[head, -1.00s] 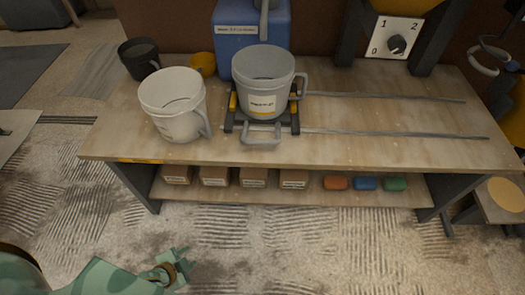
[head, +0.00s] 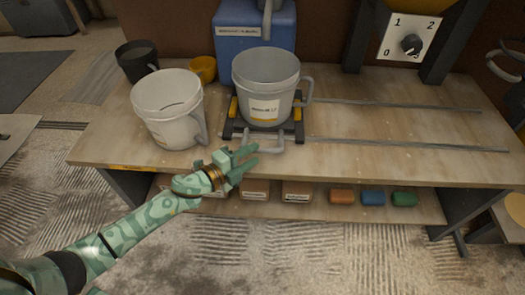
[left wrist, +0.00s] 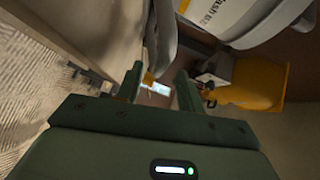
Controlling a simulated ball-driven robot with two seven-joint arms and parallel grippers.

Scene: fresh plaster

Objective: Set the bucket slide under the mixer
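The bucket slide (head: 233,129) is a dark carriage with yellow blocks at the left end of two metal rails on the bench. A grey bucket (head: 265,80) with a label stands upright on it. The slide's grey handle (head: 264,146) sticks out in front. My left gripper (head: 246,163) is at the bench's front edge, just left of the handle; I cannot tell whether it touches. Its fingers (left wrist: 158,88) are apart in the left wrist view, with nothing clearly held. The mixer shows partly at the upper right: dark legs (head: 357,45) and a dial panel (head: 408,40).
A white bucket (head: 168,105) and black bucket (head: 137,57) stand left of the slide, with a yellow cup (head: 202,68). A blue container (head: 252,28) is behind. The rails (head: 400,107) run clear to the right. Boxes and coloured blocks (head: 373,198) sit on the lower shelf.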

